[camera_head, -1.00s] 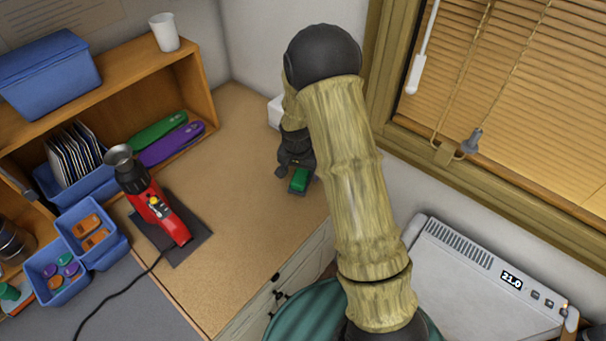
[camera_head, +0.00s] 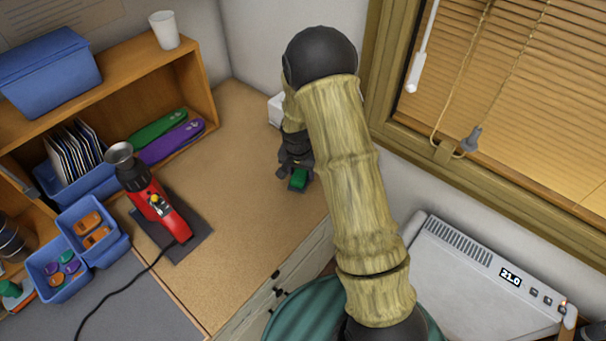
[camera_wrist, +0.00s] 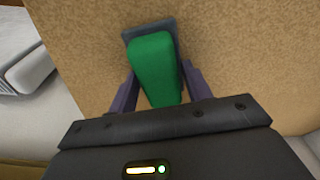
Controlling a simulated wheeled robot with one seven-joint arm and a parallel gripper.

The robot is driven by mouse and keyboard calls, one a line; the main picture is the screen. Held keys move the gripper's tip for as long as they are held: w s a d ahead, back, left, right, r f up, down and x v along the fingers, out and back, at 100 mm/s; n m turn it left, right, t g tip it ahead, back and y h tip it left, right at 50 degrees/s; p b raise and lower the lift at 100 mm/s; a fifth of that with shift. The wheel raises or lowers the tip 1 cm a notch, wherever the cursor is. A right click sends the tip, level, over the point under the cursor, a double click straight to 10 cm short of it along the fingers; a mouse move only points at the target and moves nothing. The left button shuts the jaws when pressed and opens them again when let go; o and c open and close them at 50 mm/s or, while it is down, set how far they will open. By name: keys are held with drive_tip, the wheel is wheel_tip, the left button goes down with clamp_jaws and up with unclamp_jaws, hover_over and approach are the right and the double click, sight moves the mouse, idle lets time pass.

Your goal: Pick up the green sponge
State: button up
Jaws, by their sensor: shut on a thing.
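The green sponge (camera_wrist: 155,68) is a small block between the two fingers of my gripper (camera_wrist: 158,85) in the wrist view. My gripper is shut on it. A dark flat piece (camera_wrist: 148,30) shows at the sponge's far end. In the head view the sponge (camera_head: 298,180) shows just below my gripper (camera_head: 297,172), over the right part of the cork-coloured worktop (camera_head: 245,215). I cannot tell whether the sponge touches the worktop.
A red heat tool (camera_head: 155,205) stands on a dark mat to the left. A white box (camera_head: 276,108) stands behind my gripper. The middle worktop is clear.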

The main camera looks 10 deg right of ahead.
sight(301, 171)
drive_tip(key=shift+r, duration=0.1)
wheel_tip(301, 171, up, 10)
drive_tip(key=shift+f+b, duration=0.1)
drive_tip(key=shift+b, duration=0.8)
drive_tip(key=shift+s, duration=0.1)
